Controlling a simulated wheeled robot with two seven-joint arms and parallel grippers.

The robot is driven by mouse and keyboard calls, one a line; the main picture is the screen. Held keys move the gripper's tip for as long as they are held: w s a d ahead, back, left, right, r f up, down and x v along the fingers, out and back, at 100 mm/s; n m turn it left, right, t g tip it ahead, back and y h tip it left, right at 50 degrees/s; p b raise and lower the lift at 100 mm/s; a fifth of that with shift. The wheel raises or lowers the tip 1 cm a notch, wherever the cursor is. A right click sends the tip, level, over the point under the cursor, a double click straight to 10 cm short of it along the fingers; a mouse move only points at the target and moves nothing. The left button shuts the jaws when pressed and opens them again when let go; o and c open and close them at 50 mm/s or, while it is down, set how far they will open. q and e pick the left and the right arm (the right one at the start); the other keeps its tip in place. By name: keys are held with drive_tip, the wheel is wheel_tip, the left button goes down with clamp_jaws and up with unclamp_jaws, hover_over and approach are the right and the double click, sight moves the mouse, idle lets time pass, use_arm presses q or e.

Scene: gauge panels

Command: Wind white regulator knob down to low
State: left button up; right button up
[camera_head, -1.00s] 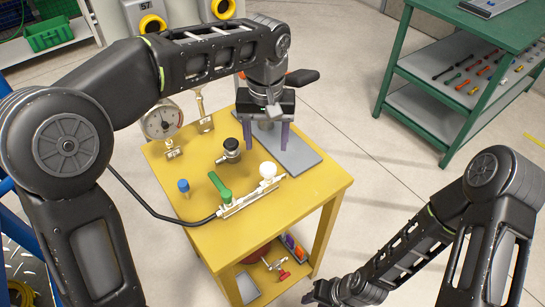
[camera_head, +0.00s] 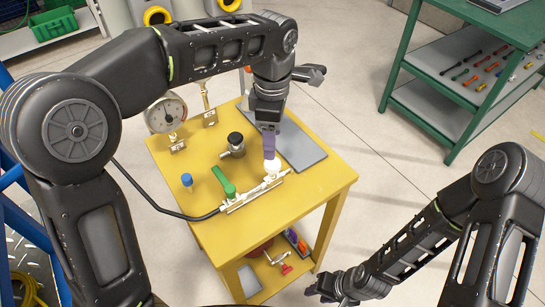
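The white regulator knob (camera_head: 271,168) sits at the right end of a pale metal fitting on the yellow table. My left gripper (camera_head: 269,154) points down directly over it, its purple fingers seen edge-on and overlapping the knob's top. I cannot tell whether the fingers are apart or closed on it. The dial gauge (camera_head: 166,113) stands upright at the table's back left; its reading is too small to make out. My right gripper (camera_head: 322,290) hangs low at the bottom, away from the table top; its finger opening is not clear.
A green lever (camera_head: 223,183) is on the same fitting, left of the knob. A blue knob (camera_head: 187,180), a black knob (camera_head: 235,139) and a grey plate (camera_head: 298,145) are also on the yellow table (camera_head: 300,199). A green tool bench (camera_head: 431,110) stands at the right.

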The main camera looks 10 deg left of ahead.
sight(272, 167)
use_arm(q)
wheel_tip(272, 167, down, 8)
drive_tip(key=shift+r, duration=0.15)
idle(0.3)
clamp_jaws()
idle(0.6)
